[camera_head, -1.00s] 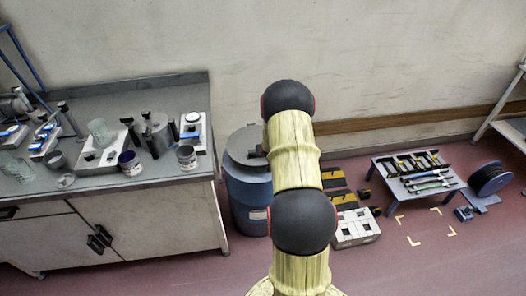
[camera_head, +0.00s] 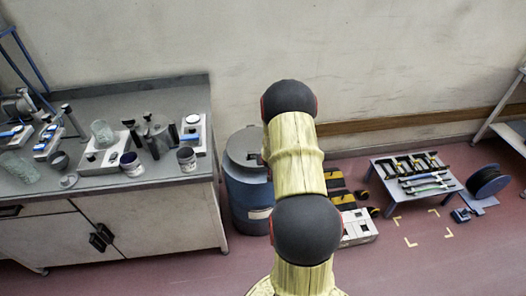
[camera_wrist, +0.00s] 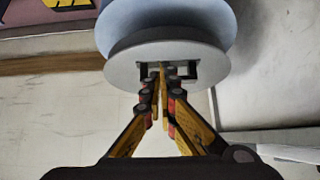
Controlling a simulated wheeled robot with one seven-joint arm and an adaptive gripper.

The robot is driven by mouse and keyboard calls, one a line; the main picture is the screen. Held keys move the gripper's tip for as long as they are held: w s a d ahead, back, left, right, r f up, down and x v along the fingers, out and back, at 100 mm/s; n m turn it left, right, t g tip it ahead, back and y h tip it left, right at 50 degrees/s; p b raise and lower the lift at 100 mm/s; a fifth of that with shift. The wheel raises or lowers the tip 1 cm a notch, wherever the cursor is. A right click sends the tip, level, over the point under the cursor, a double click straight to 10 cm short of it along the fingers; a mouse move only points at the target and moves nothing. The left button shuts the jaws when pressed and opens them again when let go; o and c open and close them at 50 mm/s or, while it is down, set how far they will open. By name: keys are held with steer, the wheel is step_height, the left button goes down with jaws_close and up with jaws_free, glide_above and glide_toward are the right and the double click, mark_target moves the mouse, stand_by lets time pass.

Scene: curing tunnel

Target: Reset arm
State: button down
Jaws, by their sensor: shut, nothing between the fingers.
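My arm (camera_head: 296,150), pale yellow with black joints, rises through the middle of the head view. My gripper is hidden behind the arm there. In the wrist view my gripper (camera_wrist: 160,72) is shut and empty, its yellow and black fingers together. Its tips overlap the pale round lid (camera_wrist: 125,72) of a blue-grey drum in the picture. I cannot tell the gap between tips and lid. The blue drum (camera_head: 248,195) stands on the floor just left of my arm in the head view.
A grey workbench (camera_head: 170,95) with cups, jars and pots stands at the left. A low table (camera_head: 380,170) with clamps and tools and a dark reel (camera_head: 488,180) stand at the right. A white block (camera_head: 360,228) lies beside my arm.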

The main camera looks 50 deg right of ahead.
steer(key=s+a, duration=0.1)
steer(key=s+a+f, duration=0.1)
steer(key=s, duration=0.1)
steer(key=shift+a, duration=0.25)
steer(key=s+a+f+g+y, duration=0.3)
steer(key=s+a+g, duration=0.1)
steer(key=s+a, duration=0.5)
steer(key=s+a+r+n+t+y, duration=0.1)
steer(key=s+a+r+n, duration=0.1)
steer(key=a+r, duration=1)
steer(key=s+a+r+n+t+y, duration=0.1)
steer(key=s+a+r+n, duration=0.2)
steer(key=a+r, duration=1)
steer(key=s+a+r+n+t, duration=0.1)
steer(key=s+a+r+n, duration=0.2)
steer(key=a+r, duration=0.9)
step_height(320, 180, up, 4)
steer(key=shift+s+a+y, duration=0.35)
steer(key=shift+s+y, duration=0.05)
steer(key=shift+s, duration=0.6)
